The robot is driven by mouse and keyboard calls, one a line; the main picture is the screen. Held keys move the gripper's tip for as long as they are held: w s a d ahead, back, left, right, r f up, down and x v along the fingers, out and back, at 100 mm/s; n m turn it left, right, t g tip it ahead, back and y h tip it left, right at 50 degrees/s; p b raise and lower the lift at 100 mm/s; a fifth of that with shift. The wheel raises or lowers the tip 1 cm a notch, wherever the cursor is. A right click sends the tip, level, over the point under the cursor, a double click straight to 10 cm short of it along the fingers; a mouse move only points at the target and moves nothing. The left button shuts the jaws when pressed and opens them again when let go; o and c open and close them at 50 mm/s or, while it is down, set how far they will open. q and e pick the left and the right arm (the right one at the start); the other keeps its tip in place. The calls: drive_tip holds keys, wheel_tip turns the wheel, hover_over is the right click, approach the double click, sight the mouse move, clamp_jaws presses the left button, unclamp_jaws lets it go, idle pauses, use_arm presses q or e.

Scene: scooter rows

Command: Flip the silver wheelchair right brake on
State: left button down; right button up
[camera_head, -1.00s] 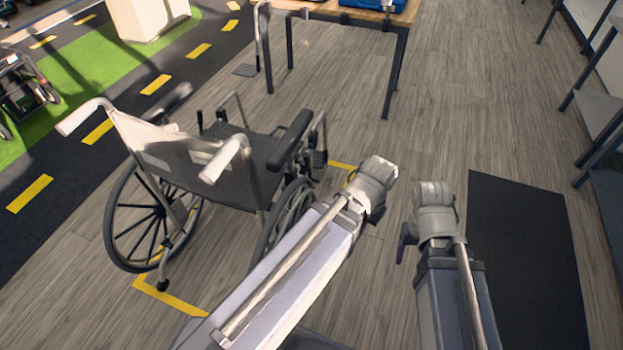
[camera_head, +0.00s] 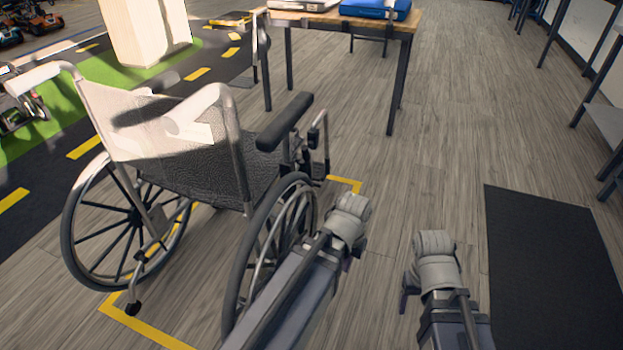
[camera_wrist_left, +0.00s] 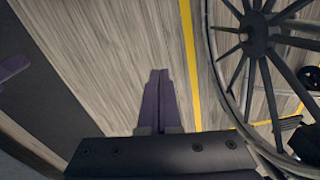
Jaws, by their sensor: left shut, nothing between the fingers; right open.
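The silver wheelchair (camera_head: 165,130) stands upright at left in the head view, seen from behind, with a dark seat and pale push handles. Its right wheel (camera_head: 270,240) is on the side facing my arms. Dark upright parts (camera_head: 318,140) show ahead of that wheel; I cannot tell which is the brake lever. My left gripper (camera_head: 347,222) is to the right of the right wheel, apart from it. Its purple fingers (camera_wrist_left: 161,80) are shut and empty in the left wrist view, beside the spoked wheel (camera_wrist_left: 262,50). My right gripper (camera_head: 432,262) is open, further right, away from the chair.
Yellow tape (camera_head: 345,184) marks the floor around the chair. A wooden table (camera_head: 335,22) with a blue case (camera_head: 375,9) stands beyond it. A black mat (camera_head: 550,260) lies at right, with shelving (camera_head: 605,120) past it.

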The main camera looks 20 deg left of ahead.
use_arm(q)
drive_tip(key=w+a+f+n+b, duration=0.1)
drive_tip(key=w+a+f+b, duration=0.15)
drive_tip(key=f+b, duration=1.35)
drive_tip(key=w+d+r+n+t+h+p, duration=0.1)
drive_tip(key=w+d+r+t, duration=0.25)
drive_tip(key=w, duration=0.45)
drive_tip(key=w+d+r+n+t+h, duration=0.15)
drive_tip(key=w+r+t, duration=0.25)
drive_tip(key=w, duration=0.4)
drive_tip(key=w+d+r+n+t+h+p, duration=0.1)
drive_tip(key=w+d+r+t+h, duration=0.2)
drive_tip(key=w, duration=0.5)
drive_tip(key=w+a+r+n+t+y, duration=0.5)
drive_tip(key=w+r+n+y, duration=0.15)
drive_tip(key=r+n, duration=0.2)
drive_tip(key=w+a+r+n+t+y, duration=0.45)
drive_tip(key=r+n+y, duration=0.25)
drive_tip(key=r, duration=0.3)
drive_tip(key=s+a+f+n+g+y, duration=0.1)
drive_tip(key=s+a+n+g+y, duration=0.1)
drive_tip(key=a+n+g+y, duration=0.8)
drive_tip(key=s+d+f+n+g, duration=0.2)
drive_tip(key=s+f+n+g, duration=0.3)
drive_tip(key=n+g, duration=0.5)
drive_tip(key=s+n, duration=0.1)
drive_tip(key=s, duration=0.1)
drive_tip(key=shift+s+f+g, duration=0.3)
drive_tip(key=shift+f+g, duration=0.1)
